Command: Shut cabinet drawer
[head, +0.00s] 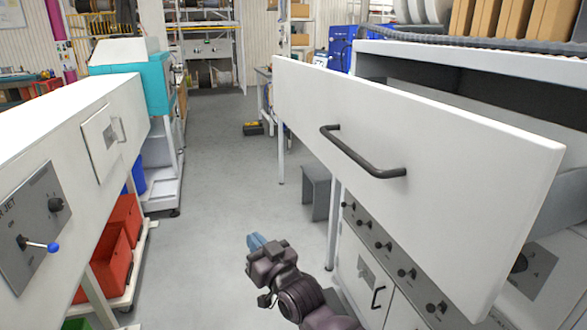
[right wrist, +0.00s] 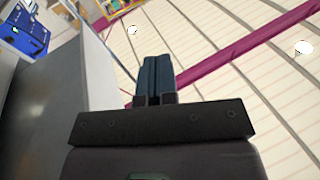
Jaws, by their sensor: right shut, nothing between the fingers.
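The cabinet drawer (head: 430,150) is pulled far out from the grey cabinet on the right in the head view. Its white front carries a dark bar handle (head: 362,157). My right gripper (head: 255,241) is low in the aisle, to the left of and below the drawer front, apart from the handle. Its blue fingers are shut together with nothing between them, as the right wrist view (right wrist: 155,77) also shows. A grey panel surface stands left of the fingers in that view; I cannot tell which part it is. My left gripper is not in view.
A white machine (head: 70,140) with a blue-knobbed lever lines the left side, with red bins (head: 122,225) below. The cabinet's lower front has several dark knobs (head: 386,246). A grey stool (head: 316,190) stands behind it.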

